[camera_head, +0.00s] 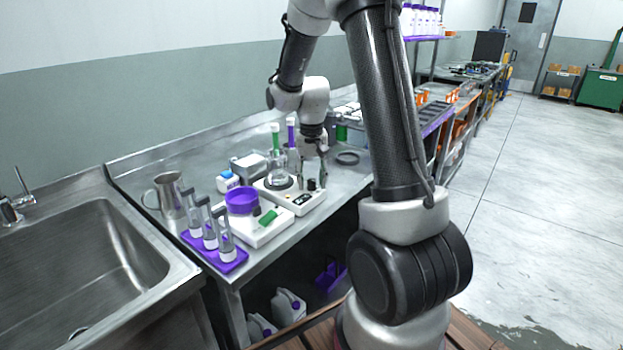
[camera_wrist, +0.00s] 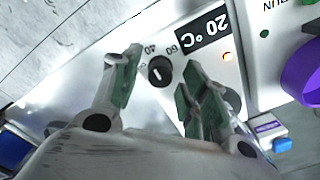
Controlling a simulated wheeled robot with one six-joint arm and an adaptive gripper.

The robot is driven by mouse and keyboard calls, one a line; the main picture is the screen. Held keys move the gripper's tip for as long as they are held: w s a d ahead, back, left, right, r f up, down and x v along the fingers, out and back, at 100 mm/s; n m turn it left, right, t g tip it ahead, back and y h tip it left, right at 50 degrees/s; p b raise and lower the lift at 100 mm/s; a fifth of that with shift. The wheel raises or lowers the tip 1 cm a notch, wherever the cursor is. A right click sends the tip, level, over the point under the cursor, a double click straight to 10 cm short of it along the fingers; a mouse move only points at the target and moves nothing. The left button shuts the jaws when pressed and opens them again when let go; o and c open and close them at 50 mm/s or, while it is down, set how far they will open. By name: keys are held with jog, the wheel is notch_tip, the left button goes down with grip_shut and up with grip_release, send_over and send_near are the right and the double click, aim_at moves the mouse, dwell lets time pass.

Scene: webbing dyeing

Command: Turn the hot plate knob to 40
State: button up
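The hot plate (camera_head: 314,205) is a white unit on the steel bench, with glassware on its round top. In the wrist view, its black knob (camera_wrist: 160,71) has a short white pointer mark and shows between my fingers. In the head view, my gripper (camera_head: 313,172) points down over the hot plate's front.
A white device with a purple bowl (camera_head: 242,201) stands left of the hot plate. A purple rack (camera_head: 232,263) with bottles and a metal jug (camera_head: 170,200) are farther left, near the sink (camera_head: 80,265). A black ring (camera_head: 347,158) lies to the right on the bench.

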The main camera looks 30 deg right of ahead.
aim_at(312, 180)
notch_tip(312, 180, up, 12)
dwell(0.6)
dwell(0.4)
jog(key=s+a+r+n+t, duration=0.2)
jog(key=s+r, duration=0.1)
jog(key=s, duration=0.9)
jog(key=s+a+r+n+t, duration=0.2)
jog(key=s+r+n, duration=0.1)
jog(key=s, duration=0.9)
jog(key=shift+a+r, duration=0.35)
jog(key=shift+a, duration=0.05)
